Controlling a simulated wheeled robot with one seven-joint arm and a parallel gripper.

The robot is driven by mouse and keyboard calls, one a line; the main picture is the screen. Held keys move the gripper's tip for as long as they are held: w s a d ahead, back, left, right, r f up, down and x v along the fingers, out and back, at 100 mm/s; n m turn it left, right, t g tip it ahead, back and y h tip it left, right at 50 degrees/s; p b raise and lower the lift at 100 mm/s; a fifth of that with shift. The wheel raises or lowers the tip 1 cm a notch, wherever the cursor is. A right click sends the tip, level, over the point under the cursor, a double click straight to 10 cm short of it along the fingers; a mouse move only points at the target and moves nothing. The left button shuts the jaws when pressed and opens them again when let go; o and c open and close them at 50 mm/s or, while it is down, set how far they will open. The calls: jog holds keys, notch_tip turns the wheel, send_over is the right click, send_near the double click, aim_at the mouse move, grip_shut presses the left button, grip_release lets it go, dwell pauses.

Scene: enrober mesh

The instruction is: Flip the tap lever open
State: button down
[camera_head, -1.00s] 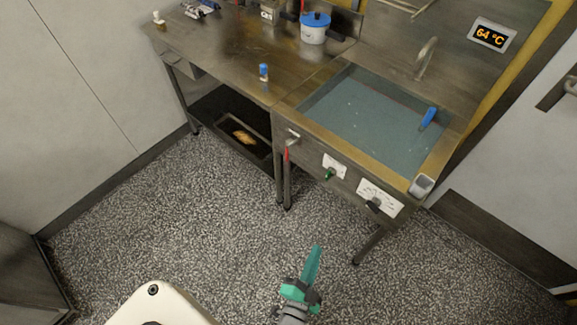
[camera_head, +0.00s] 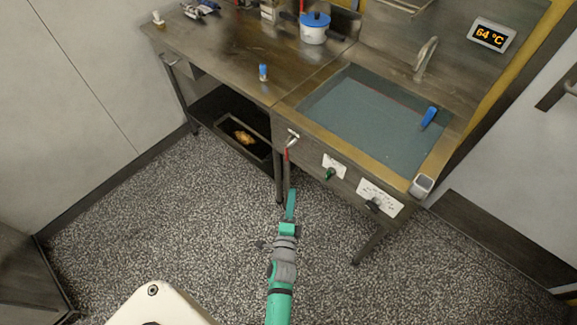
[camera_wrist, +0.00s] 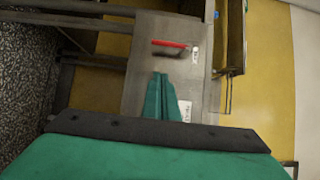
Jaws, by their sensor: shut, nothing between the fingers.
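The tap lever (camera_head: 286,154) is red and hangs downward from a metal fitting (camera_head: 292,136) on the front of the sink unit, near its left corner. In the wrist view the red lever (camera_wrist: 170,44) lies across the picture just beyond my fingertips. My gripper (camera_head: 291,192) is green and shut, with nothing between its fingers. It is below the lever in the head view and appears apart from it. The closed fingers also show in the wrist view (camera_wrist: 160,78), pointing toward the metal panel.
The sink basin (camera_head: 372,118) holds bluish liquid and a blue-handled thing (camera_head: 428,118). A green knob (camera_head: 330,174) and a dark knob (camera_head: 374,204) sit right of the lever. A table leg (camera_head: 279,178) stands close to my fingers. The speckled floor (camera_head: 170,230) is clear.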

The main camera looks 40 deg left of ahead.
send_near(287, 158)
jog(key=w+d, duration=0.2)
jog(key=w, duration=0.3)
jog(key=shift+w+a+r, duration=0.1)
jog(key=shift+w+a, duration=0.15)
jog(key=shift+a, duration=0.8)
jog(key=shift+w+a+r, duration=0.15)
jog(key=shift+w+a, duration=0.05)
jog(key=shift+a, duration=0.85)
jog(key=shift+w, duration=0.15)
jog(key=shift+s+a+f, duration=0.15)
jog(key=shift+s+a, duration=0.1)
jog(key=shift+a, duration=0.15)
jog(key=shift+m, duration=0.3)
